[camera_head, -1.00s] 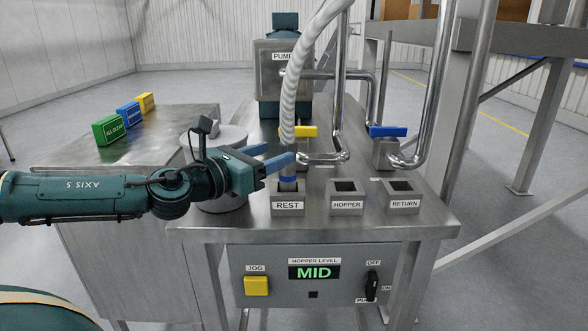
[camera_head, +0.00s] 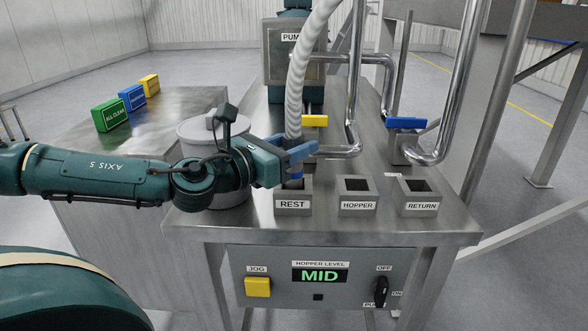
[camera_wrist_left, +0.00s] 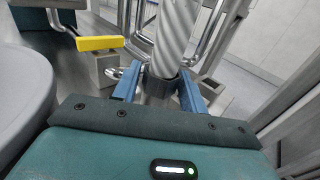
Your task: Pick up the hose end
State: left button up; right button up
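In the left wrist view the hose end (camera_wrist_left: 160,86) stands between the two fingertips, close to both. The fingers look open around it; contact is not clear. My right gripper is not in view.
The empty HOPPER (camera_head: 357,204) and RETURN (camera_head: 418,204) sockets stand to the right. Yellow (camera_head: 314,121) and blue (camera_head: 405,123) valve handles and steel pipes are behind. A grey round container (camera_head: 212,135) stands close behind my left wrist. The control panel (camera_head: 345,290) is below.

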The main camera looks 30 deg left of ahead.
pick_arm(q)
grip_shut()
jog(key=shift+r, duration=0.1)
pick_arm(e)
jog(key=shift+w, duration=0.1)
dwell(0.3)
